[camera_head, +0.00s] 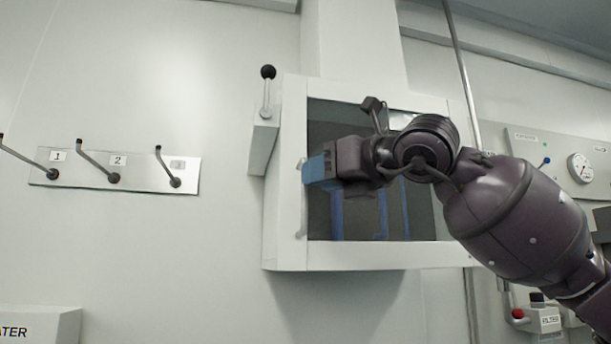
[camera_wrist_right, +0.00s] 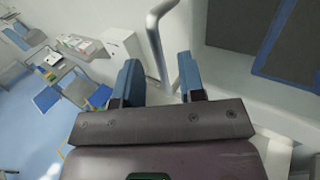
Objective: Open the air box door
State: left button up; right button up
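The air box (camera_head: 285,225) is a white wall-mounted box with a dark window (camera_head: 322,118) in its front door. The door looks shut. A pale bar handle (camera_head: 303,222) runs along the left side of the door; it also shows in the right wrist view (camera_wrist_right: 154,40). My right gripper (camera_head: 318,170) is at the handle, its blue fingers pointing left across the door. In the right wrist view the fingers (camera_wrist_right: 160,80) stand apart, with the lower part of the handle between them. I cannot tell whether either finger touches it. My left gripper is out of view.
A lever with a black knob (camera_head: 268,73) stands on the box's left side. A numbered plate with several hooks (camera_head: 115,176) is on the wall to the left. A gauge (camera_head: 580,168) is on the right.

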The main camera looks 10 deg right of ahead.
aim_at(305, 221)
jog(key=shift+x, duration=1.95)
jog(key=shift+a, duration=0.1)
jog(key=shift+s, duration=0.1)
grip_shut()
